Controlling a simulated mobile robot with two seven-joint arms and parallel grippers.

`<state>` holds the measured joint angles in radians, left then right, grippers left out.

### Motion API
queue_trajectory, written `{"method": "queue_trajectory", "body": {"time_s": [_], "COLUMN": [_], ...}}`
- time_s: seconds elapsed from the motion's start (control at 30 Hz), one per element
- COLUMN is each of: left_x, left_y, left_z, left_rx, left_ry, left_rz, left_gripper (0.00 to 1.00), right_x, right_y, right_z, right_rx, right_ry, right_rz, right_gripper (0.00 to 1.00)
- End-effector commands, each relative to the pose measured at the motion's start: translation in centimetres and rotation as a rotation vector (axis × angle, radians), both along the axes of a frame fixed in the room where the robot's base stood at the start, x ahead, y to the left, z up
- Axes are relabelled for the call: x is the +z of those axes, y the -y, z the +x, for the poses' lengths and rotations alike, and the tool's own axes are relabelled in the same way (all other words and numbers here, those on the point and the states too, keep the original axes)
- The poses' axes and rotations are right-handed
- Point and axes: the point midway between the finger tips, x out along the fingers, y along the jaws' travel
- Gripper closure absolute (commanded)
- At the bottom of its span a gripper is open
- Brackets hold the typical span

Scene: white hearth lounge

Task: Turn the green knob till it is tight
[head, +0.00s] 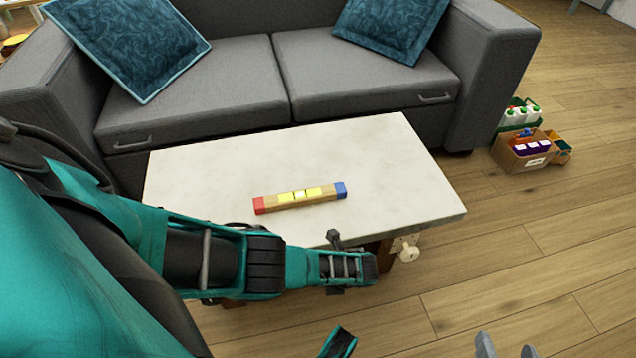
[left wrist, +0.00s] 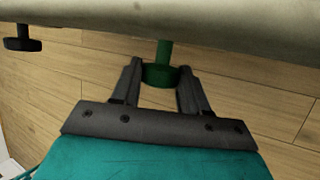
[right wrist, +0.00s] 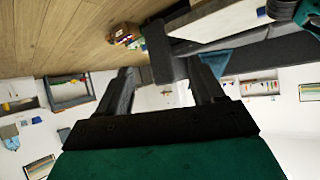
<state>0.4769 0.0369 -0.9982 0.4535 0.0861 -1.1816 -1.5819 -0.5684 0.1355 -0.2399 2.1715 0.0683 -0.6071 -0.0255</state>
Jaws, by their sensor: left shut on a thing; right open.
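The green knob (left wrist: 163,73) shows in the left wrist view as a round green disc on a green stem, under the pale table edge. My left gripper (left wrist: 158,82) has one finger on each side of the disc and is shut on it. In the head view the green knob is hidden and my left arm reaches to the table's front edge. My right gripper (head: 505,348) is open and empty at the bottom of the head view, away from the table; its fingers also show in the right wrist view (right wrist: 165,85).
The pale table (head: 400,160) carries a wooden bar (head: 270,203) with red and blue ends. A black knob (left wrist: 18,42) is left of the green one. A white knob (head: 408,253) is at the table's front right. A grey sofa (head: 230,75) stands behind; boxes (head: 523,150) sit right.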

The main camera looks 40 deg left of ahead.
Motion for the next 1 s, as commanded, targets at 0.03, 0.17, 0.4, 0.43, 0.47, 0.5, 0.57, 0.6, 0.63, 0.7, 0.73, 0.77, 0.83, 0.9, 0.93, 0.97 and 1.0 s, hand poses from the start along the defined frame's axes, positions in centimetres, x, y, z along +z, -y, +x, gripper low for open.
{"method": "queue_trajectory", "body": {"time_s": [0.03,0.17,0.4,0.43,0.47,0.5,0.57,0.6,0.63,0.7,0.73,0.77,0.83,0.9,0.93,0.97,1.0], "left_x": [0.0,0.0,0.0,0.0,0.0,0.0,0.3,0.5,0.8,1.8,2.3,2.8,4.2,5.6,6.1,6.7,7.4], "left_y": [-0.2,-0.1,-0.1,-0.1,-0.1,0.0,0.1,0.2,0.4,0.9,1.2,1.5,2.3,3.1,3.5,3.9,4.4], "left_z": [0.0,0.0,0.0,0.0,0.0,0.0,0.0,0.0,0.0,0.1,0.1,0.1,0.2,0.2,0.3,0.3,0.3], "left_rx": [-0.003,-0.002,-0.001,-0.001,-0.001,-0.001,-0.001,-0.001,-0.001,-0.002,-0.002,-0.003,-0.003,-0.002,-0.001,-0.001,-0.002], "left_ry": [0.000,0.001,0.000,0.000,0.000,0.000,0.000,0.000,0.000,0.001,0.000,0.001,0.001,0.001,0.001,0.001,0.001], "left_rz": [0.004,0.003,0.001,0.001,0.001,0.001,0.001,-0.001,-0.001,-0.001,-0.002,-0.002,-0.002,-0.001,-0.001,-0.003,-0.001], "left_gripper": [0.54,0.42,0.30,0.30,0.30,0.30,0.30,0.30,0.30,0.30,0.30,0.30,0.30,0.30,0.30,0.30,0.30], "right_x": [0.0,-0.1,-0.1,-0.1,-0.1,-0.1,0.1,0.4,0.6,1.3,1.6,2.0,2.8,3.3,3.4,3.5,3.7], "right_y": [0.0,0.0,0.1,0.1,0.1,0.1,0.1,0.1,0.1,0.2,0.3,0.3,0.6,0.9,1.0,1.2,1.3], "right_z": [-0.1,-0.1,-0.1,-0.1,-0.1,-0.1,-0.1,-0.1,-0.1,0.0,0.0,0.1,0.2,0.2,0.2,0.2,0.1], "right_rx": [0.000,0.000,-0.001,-0.001,-0.002,-0.002,-0.002,-0.003,-0.003,-0.007,-0.008,-0.010,-0.016,-0.024,-0.027,-0.029,-0.031], "right_ry": [-0.001,-0.003,-0.003,-0.003,-0.003,-0.003,-0.002,-0.001,0.000,0.003,0.007,0.012,0.019,0.021,0.020,0.019,0.019], "right_rz": [0.001,0.000,-0.001,-0.001,-0.001,-0.001,-0.001,-0.001,-0.001,-0.002,-0.002,-0.003,-0.005,-0.009,-0.012,-0.015,-0.018], "right_gripper": [0.32,0.32,0.32,0.32,0.32,0.32,0.32,0.32,0.32,0.32,0.32,0.32,0.32,0.32,0.32,0.32,0.32]}}
